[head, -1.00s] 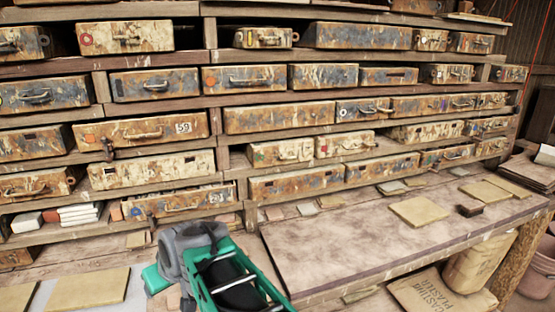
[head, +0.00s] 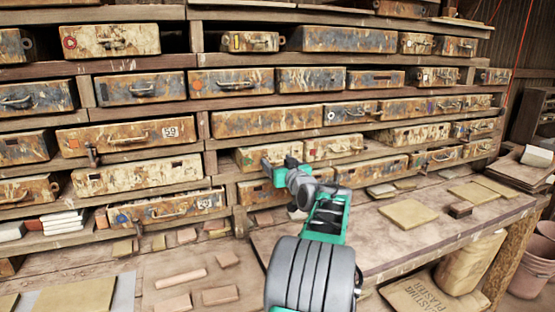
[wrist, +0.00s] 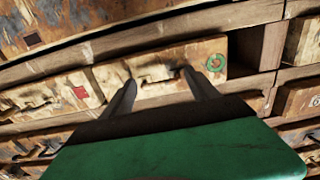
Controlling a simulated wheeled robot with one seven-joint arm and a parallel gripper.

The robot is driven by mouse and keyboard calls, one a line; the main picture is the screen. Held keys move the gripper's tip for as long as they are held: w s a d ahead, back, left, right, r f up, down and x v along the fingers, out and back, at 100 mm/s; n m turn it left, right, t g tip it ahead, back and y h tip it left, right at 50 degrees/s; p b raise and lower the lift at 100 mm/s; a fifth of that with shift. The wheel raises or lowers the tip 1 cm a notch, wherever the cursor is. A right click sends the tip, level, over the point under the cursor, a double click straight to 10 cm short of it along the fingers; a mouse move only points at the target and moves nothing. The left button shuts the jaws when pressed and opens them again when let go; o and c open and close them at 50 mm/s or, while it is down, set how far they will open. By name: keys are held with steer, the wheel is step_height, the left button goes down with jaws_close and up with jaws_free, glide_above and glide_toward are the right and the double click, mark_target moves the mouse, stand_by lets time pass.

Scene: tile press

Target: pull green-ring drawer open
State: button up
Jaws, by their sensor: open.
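The green-ring drawer (head: 284,149) is a worn, paint-flaked box front in the middle of the rack in the head view. In the wrist view the same drawer (wrist: 195,58) shows its green ring (wrist: 215,63) near its right end and a dark handle (wrist: 156,74) at the middle. My gripper (head: 268,168) is in front of this drawer in the head view and covers part of it. In the wrist view my gripper (wrist: 158,79) is open, with one finger near each end of the handle. Whether the fingers touch the handle cannot be told.
A red-marked drawer (wrist: 78,92) is beside it in the wrist view, with a dark gap on the other side. Several other drawers fill the rack. A bench (head: 385,243) with loose tiles (head: 408,213) lies below my arm.

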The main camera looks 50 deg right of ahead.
steer(key=shift+w+d, duration=0.15)
steer(key=shift+w, duration=0.15)
steer(key=shift+c, duration=0.3)
jaws_close()
stand_by(0.4)
